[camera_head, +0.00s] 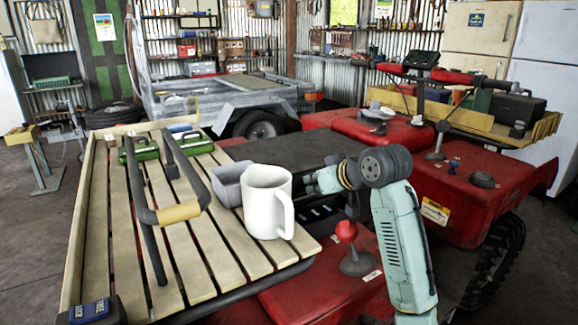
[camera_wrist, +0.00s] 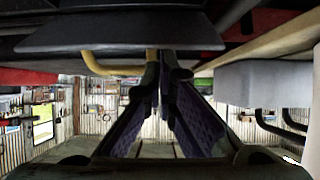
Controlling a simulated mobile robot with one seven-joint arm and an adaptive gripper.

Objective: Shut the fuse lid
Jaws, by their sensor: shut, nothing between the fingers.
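My gripper (camera_wrist: 161,72) shows in the wrist view, with its two dark fingers meeting near the tips and nothing between them. The fingertips are just below a dark flat panel (camera_wrist: 120,36) with a tan bar (camera_wrist: 105,70) under its edge. I cannot tell whether this panel is the fuse lid, nor whether the fingers touch it. No fuse lid can be made out for certain in the head view. There my arm reaches left behind the white mug (camera_head: 268,203), and my gripper is hidden.
The mug and a grey tub (camera_head: 229,184) stand at the right edge of the slatted rack (camera_head: 190,262). A dark bar with a tan grip (camera_head: 178,213) rises from the rack. A grey box (camera_wrist: 262,90) hangs right of my fingers.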

